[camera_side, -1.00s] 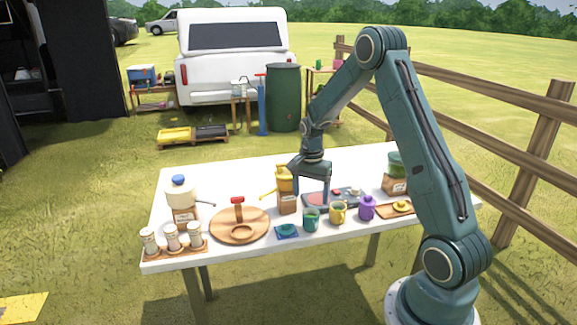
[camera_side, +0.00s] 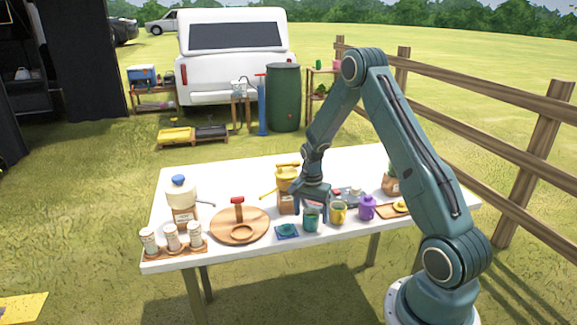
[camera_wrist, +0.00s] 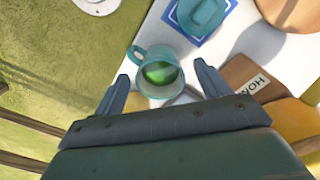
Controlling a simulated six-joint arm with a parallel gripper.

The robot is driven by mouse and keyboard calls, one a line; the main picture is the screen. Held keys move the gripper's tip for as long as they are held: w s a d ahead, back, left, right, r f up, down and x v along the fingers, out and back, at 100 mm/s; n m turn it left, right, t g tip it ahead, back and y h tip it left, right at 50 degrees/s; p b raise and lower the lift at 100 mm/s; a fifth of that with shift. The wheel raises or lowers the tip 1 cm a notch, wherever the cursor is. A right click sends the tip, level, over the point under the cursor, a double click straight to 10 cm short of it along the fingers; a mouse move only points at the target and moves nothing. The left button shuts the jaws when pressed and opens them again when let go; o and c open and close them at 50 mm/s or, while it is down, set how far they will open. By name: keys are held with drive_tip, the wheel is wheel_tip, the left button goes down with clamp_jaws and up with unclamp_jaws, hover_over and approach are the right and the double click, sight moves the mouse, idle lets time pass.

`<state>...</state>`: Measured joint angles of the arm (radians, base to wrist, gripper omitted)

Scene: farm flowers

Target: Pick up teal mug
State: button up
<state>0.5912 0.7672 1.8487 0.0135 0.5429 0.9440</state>
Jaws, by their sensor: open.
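The teal mug (camera_side: 311,221) stands upright on the white table near its front edge. In the wrist view the teal mug (camera_wrist: 157,72) shows from above with a green inside and its handle toward the upper left. My gripper (camera_side: 311,208) is open and is at the mug from above. In the wrist view my gripper (camera_wrist: 165,80) has one finger on each side of the mug, with gaps, and the mug lies slightly beyond the line of the tips. Whether the fingers reach below the rim is hard to tell.
A yellow mug (camera_side: 338,213) stands close on the right, then a purple jug (camera_side: 367,208). A blue coaster with a teal piece (camera_side: 287,231) lies to the left. A wooden board (camera_side: 240,226) and a honey box (camera_wrist: 247,82) are nearby. The table's front edge is close.

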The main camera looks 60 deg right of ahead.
drive_tip(key=shift+f, duration=1.05)
drive_tip(key=c, duration=1.2)
drive_tip(key=shift+o, duration=0.2)
drive_tip(key=shift+r, duration=0.25)
wheel_tip(320, 180, up, 20)
drive_tip(key=shift+f, duration=0.2)
